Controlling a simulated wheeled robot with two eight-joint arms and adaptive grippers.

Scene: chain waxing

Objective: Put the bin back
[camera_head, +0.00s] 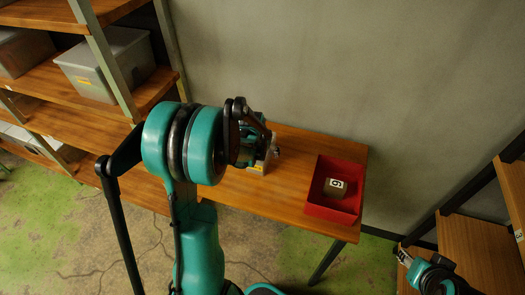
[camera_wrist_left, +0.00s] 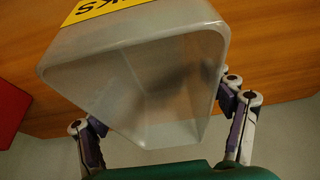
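A grey translucent bin (camera_wrist_left: 150,75) with a yellow label fills the middle of the left wrist view, its open top facing the camera. In the head view, only a small part of the bin (camera_head: 262,165) shows at the table, mostly hidden by my left gripper (camera_head: 268,148). In the wrist view, the fingers of my left gripper (camera_wrist_left: 162,102) lie against opposite outer sides of the bin and appear closed on it. My right gripper (camera_head: 404,256) is at the lower right of the head view, away from the bin. Its opening is too small to judge.
A red bin (camera_head: 350,172) holding a block marked with a digit (camera_head: 335,187) stands at the right end of the wooden table (camera_head: 300,148). A wooden shelf rack (camera_head: 57,88) with other grey bins (camera_head: 128,48) stands at left. More shelving (camera_head: 475,250) stands at right.

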